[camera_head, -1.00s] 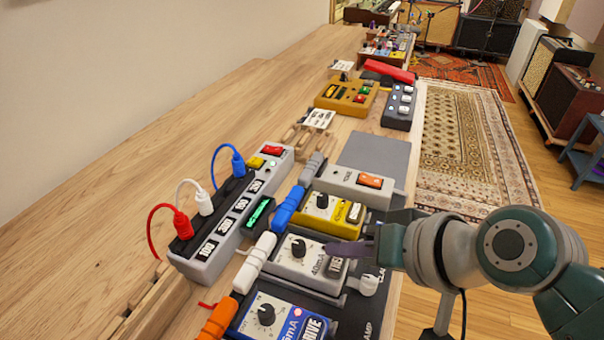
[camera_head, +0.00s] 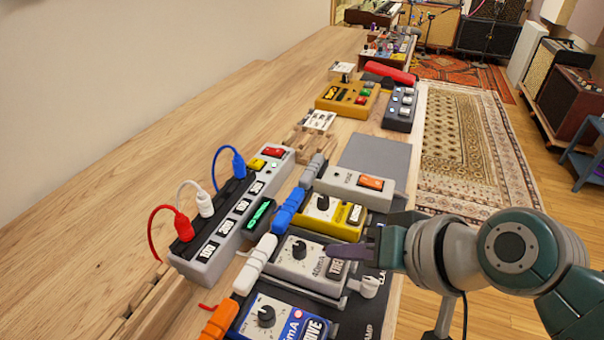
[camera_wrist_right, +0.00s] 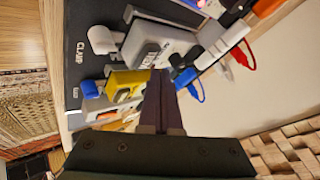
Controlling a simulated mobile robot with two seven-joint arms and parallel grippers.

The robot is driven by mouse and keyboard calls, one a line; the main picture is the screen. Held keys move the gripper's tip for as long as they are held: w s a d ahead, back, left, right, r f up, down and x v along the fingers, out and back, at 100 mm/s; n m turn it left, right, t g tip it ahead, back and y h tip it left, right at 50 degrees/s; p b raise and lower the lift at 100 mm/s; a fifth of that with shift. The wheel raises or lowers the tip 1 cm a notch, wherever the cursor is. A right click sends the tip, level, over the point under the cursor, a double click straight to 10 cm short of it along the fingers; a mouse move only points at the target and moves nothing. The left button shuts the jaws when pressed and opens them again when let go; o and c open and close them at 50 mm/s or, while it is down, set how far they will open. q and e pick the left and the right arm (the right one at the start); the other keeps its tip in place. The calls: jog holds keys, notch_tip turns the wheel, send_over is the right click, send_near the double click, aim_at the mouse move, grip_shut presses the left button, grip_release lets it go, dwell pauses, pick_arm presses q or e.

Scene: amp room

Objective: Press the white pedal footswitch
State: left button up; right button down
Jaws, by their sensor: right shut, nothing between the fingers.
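The white pedal (camera_head: 300,262) has a black knob, a "40mA" marking and a dark, labelled footswitch (camera_head: 336,269) on its right side. It sits on the black pedal board between the yellow and blue pedals. It also shows in the right wrist view (camera_wrist_right: 160,45), partly cut off by my fingers. My right gripper (camera_head: 330,250) is shut and empty, its dark fingertips just above the white pedal near the footswitch. I cannot tell whether they touch it. The closed fingers also show in the right wrist view (camera_wrist_right: 163,82). My left gripper is not in view.
A yellow pedal (camera_head: 320,221) stands just behind, a blue pedal (camera_head: 265,313) just in front. White (camera_head: 257,264) and blue (camera_head: 287,207) plugs crowd the pedals' left side. A grey power strip (camera_head: 216,255) with coloured cables lies further left. The wooden table (camera_head: 110,190) is bare at left.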

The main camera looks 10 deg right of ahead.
dwell(0.4)
jog(key=shift+f, duration=0.45)
jog(key=shift+f+b, duration=0.5)
jog(key=shift+b, duration=0.05)
dwell(0.7)
jog(key=shift+r+p, duration=0.9)
jog(key=shift+p, duration=0.1)
